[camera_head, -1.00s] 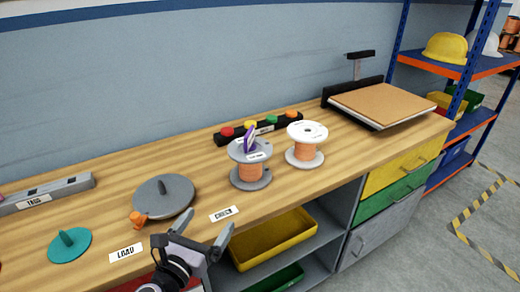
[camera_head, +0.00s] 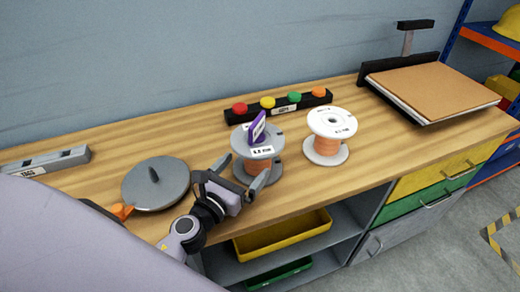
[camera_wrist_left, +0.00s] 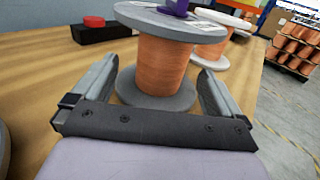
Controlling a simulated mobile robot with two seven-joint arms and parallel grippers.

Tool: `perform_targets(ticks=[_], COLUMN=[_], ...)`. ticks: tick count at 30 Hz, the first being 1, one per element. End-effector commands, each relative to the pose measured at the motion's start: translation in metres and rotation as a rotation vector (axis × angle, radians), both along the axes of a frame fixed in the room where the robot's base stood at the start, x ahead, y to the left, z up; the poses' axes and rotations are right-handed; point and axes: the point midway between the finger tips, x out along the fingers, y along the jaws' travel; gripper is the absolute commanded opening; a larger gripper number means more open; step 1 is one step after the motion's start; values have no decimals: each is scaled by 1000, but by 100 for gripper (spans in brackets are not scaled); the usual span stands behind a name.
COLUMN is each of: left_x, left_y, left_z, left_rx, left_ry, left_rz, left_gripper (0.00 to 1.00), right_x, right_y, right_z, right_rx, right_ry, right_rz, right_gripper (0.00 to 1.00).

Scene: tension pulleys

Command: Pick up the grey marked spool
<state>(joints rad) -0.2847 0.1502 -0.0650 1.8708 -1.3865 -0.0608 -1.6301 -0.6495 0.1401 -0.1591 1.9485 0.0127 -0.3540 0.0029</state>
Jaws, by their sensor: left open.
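The grey marked spool (camera_head: 268,144) stands upright on the wooden bench, wound with orange wire, with a white label and a purple tag on its top flange. My left gripper (camera_head: 241,171) is open at its near side. My right gripper is not in view.
A white spool (camera_head: 325,146) stands just right of the grey one. Behind is a black bar (camera_head: 291,107) with coloured buttons. A grey round lid (camera_head: 156,186) lies to the left, and a board stack (camera_head: 430,87) at the right. A yellow tray (camera_head: 280,238) sits below the bench.

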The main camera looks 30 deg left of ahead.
Motion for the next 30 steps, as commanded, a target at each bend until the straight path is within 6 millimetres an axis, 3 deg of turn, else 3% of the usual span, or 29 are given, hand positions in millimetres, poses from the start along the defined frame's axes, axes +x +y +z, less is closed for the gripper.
perform_targets(ticks=[15,25,30], left_x=[54,58,58], left_y=[-7,-7,-7], left_z=[5,4,4], left_rx=[0,0,0], left_ry=[0,1,1], left_rz=[0,0,0], left_gripper=[100,100,45], right_x=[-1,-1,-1], right_y=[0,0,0], right_z=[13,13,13], right_rx=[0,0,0], right_ry=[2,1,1], right_rz=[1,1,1], right_gripper=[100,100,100])
